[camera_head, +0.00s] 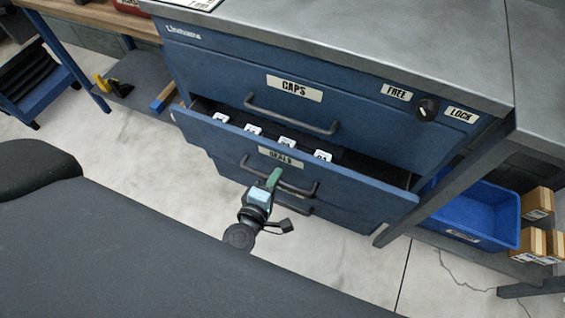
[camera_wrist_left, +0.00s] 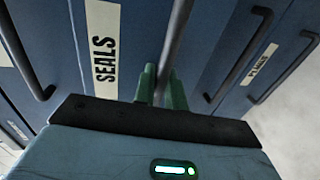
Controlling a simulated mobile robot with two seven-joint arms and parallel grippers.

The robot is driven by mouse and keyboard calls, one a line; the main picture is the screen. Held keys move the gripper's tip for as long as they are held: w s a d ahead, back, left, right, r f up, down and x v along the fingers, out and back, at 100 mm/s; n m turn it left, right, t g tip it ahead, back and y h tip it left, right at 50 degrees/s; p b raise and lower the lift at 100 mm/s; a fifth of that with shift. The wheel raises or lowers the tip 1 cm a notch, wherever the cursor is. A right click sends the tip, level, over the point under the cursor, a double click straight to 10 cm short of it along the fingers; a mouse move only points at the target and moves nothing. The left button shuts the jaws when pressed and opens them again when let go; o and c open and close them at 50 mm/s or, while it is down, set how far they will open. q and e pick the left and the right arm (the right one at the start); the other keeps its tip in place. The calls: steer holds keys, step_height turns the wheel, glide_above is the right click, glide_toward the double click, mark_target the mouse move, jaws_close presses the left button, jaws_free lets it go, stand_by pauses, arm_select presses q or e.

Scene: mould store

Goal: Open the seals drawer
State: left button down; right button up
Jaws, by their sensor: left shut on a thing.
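The seals drawer (camera_head: 350,187) is the second one down in the blue cabinet and stands partly pulled out. Its label reads SEALS in the left wrist view (camera_wrist_left: 103,45). Several white tags show inside its open top. My left gripper (camera_head: 273,178) is in front of the drawer, with its green fingers shut on the dark seals handle (camera_head: 300,188). In the left wrist view the fingers (camera_wrist_left: 162,88) close around the handle bar (camera_wrist_left: 178,35). My right gripper is not in view.
The CAPS drawer (camera_head: 350,122) above is shut. A knob (camera_head: 427,109) sits between FREE and LOCK labels. A blue bin (camera_head: 480,210) and cardboard boxes (camera_head: 537,203) stand on a low shelf at right. Pale floor (camera_head: 120,150) is bare at left.

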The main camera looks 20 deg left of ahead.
arm_select(q)
steer(key=f+b+v, duration=0.1)
steer(key=f+v, duration=0.1)
steer(key=v, duration=0.7)
steer(key=s+f+b+v, duration=0.1)
steer(key=f+v, duration=0.1)
steer(key=v, duration=0.8)
steer(key=shift+s, duration=0.25)
steer(key=c, duration=1.8)
jaws_free()
steer(key=v, duration=0.8)
steer(key=shift+d, duration=0.1)
